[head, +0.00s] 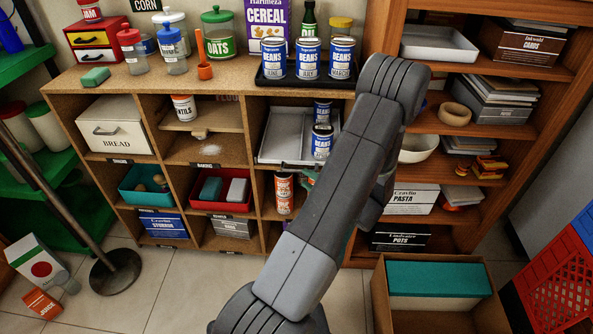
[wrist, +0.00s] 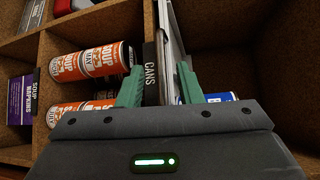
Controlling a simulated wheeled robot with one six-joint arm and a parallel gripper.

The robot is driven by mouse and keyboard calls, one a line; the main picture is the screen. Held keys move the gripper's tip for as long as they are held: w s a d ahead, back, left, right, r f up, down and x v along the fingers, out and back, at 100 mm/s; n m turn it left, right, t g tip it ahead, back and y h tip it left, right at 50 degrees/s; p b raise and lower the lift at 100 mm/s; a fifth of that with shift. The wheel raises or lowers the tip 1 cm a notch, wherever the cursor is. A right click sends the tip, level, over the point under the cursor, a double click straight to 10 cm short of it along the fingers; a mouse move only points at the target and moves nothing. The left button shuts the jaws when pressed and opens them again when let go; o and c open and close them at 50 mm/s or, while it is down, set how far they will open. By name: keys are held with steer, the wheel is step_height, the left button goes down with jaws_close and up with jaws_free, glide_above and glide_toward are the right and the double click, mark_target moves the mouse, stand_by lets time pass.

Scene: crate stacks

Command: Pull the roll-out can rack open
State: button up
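The roll-out can rack (head: 283,133) is a grey tray in a compartment of the wooden shelf unit, with blue-labelled bean cans (head: 322,140) at its right side. In the wrist view its thin metal edge (wrist: 174,40) runs down beside a black CANS label (wrist: 150,68). My gripper (wrist: 162,80) has its two green fingers apart, one on either side of the rack's front edge. I see no clear contact. In the head view my arm hides most of my gripper and the right part of the rack.
A black tray (head: 268,84) of bean cans stands on the counter above. An open cardboard box with a teal-topped item (head: 440,279) stands on the floor at right.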

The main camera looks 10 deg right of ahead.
mark_target(297, 171)
steer(key=x, duration=0.7)
steer(key=shift+w+d, duration=0.1)
steer(key=shift+d, duration=0.05)
jaws_close()
